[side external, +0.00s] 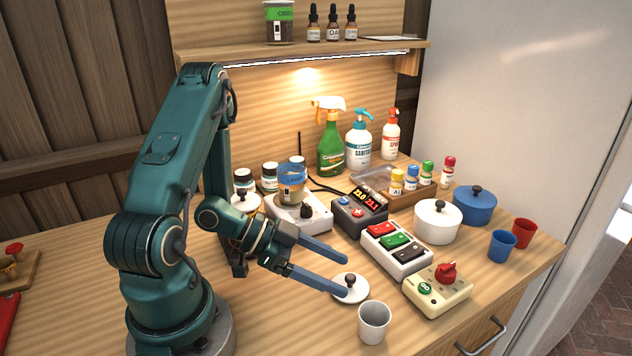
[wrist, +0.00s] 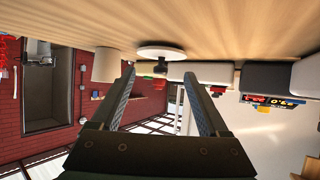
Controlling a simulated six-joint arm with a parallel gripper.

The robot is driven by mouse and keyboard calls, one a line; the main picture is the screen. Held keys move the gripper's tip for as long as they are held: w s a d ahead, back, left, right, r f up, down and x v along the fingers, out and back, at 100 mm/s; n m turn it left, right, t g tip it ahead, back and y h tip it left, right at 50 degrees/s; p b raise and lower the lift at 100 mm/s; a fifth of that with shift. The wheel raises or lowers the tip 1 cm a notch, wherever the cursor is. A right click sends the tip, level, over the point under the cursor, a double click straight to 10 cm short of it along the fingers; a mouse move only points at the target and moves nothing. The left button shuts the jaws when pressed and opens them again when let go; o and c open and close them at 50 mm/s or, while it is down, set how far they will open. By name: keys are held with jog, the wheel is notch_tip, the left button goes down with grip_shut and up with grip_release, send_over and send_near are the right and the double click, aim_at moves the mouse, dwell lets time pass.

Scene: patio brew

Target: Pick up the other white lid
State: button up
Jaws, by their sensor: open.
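A round white lid (side external: 341,294) with a dark knob lies flat on the wooden table, just behind the white cup. It shows in the wrist view (wrist: 160,50) too, ahead of and between my fingertips. Another white lid (side external: 243,208) with a dark knob is partly hidden behind my wrist, near the small jars. My gripper (side external: 346,277) is open and empty, its two long fingers stretched low toward the lid near the cup. Its fingertips (wrist: 158,72) show apart in the wrist view. I cannot tell whether the knob is between them.
A white cup (side external: 374,323) stands close in front of the lid. A switch box (side external: 397,250) and a cream box with a red knob (side external: 438,290) stand to the right. A white pot (side external: 437,222) and blue pot (side external: 474,206) stand farther back.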

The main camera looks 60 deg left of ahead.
aim_at(356, 279)
jog(key=shift+x, duration=2.45)
grip_shut()
